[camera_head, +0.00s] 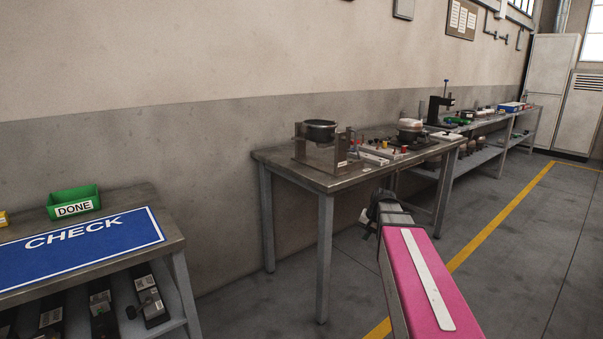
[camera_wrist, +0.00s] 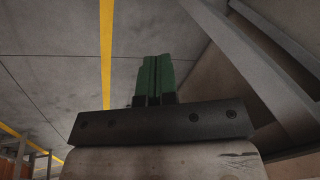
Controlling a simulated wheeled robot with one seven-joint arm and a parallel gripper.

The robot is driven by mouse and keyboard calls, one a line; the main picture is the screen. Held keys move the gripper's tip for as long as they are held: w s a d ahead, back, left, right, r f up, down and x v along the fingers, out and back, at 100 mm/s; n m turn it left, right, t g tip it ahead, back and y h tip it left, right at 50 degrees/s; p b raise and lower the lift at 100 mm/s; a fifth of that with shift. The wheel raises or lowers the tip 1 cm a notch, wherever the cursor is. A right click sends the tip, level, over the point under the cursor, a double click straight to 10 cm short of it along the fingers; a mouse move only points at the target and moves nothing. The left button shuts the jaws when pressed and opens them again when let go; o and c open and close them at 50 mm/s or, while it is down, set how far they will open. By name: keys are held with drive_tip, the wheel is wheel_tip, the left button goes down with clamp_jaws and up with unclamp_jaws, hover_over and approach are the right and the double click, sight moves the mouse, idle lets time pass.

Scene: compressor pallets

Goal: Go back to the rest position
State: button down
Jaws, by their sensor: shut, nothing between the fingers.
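My gripper (camera_wrist: 156,80) shows in the wrist view as two green fingers pressed together, with nothing between them. Floor is seen beyond the fingertips. In the head view my pink arm with a white stripe reaches forward at the lower right. Its dark far end is beside the front of the middle metal table (camera_head: 315,178), below the tabletop level in the picture. The fingers cannot be made out in the head view.
The middle table bears a fixture with a dark round part (camera_head: 319,131) and small parts. At left a bench carries a blue CHECK sign (camera_head: 75,245) and a green DONE bin (camera_head: 74,202). Grey beams (camera_wrist: 240,55) are close right of the fingers. Open floor (camera_head: 530,240) is at right.

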drive_tip(key=s+a+f+n+g+h, duration=0.1)
drive_tip(key=s+a+f+n, duration=0.1)
drive_tip(key=s+f, duration=0.4)
drive_tip(key=s+a+f+n+g+h, duration=0.1)
drive_tip(key=s+a+f+n, duration=0.1)
drive_tip(key=s+f, duration=0.5)
drive_tip(key=s+a, duration=0.1)
drive_tip(key=s, duration=0.3)
drive_tip(key=shift+s+a+f+n, duration=0.15)
drive_tip(key=shift+s+a+n, duration=0.1)
drive_tip(key=shift+s+n, duration=0.1)
idle(0.6)
